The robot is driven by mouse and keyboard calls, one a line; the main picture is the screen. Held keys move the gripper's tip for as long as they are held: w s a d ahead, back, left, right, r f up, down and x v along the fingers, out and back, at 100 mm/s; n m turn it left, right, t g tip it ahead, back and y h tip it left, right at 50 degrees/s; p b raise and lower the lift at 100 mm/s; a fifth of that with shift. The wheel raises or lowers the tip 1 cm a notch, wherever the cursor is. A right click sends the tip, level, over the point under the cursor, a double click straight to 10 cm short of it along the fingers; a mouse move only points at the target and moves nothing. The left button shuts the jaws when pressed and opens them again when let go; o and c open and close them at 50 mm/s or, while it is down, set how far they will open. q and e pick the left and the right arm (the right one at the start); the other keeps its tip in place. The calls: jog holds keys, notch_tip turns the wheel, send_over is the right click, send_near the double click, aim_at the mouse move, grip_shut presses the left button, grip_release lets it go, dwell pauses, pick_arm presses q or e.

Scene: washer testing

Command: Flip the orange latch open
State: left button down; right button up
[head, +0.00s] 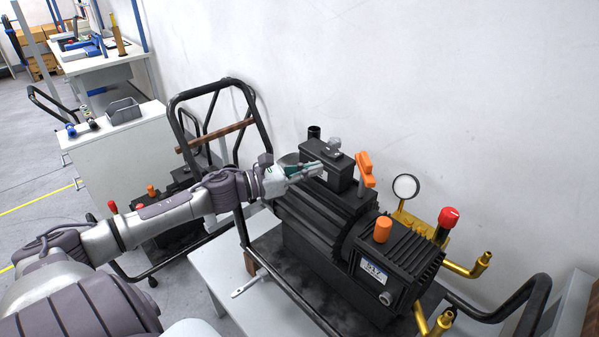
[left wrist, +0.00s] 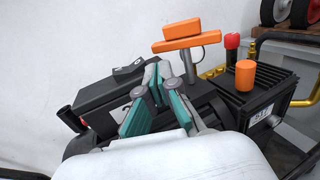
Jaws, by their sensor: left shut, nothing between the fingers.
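The orange latch (head: 365,169) stands on top of the black pump (head: 330,225), near the middle of its upper side. In the left wrist view the latch (left wrist: 187,36) shows as two orange bars on a grey post, beyond my fingertips. My left gripper (head: 318,168) is above the pump, left of the latch and apart from it in the head view. Its teal fingers (left wrist: 155,85) are shut with nothing between them. My right gripper is not in view.
An orange cap (head: 383,229), a red knob (head: 448,217), a round gauge (head: 405,186) and brass pipes (head: 466,268) are on the pump's right side. The black cart rail (head: 520,297) runs at the right. A white wall stands behind.

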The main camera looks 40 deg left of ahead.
pick_arm(q)
jog(key=shift+v, duration=1.6)
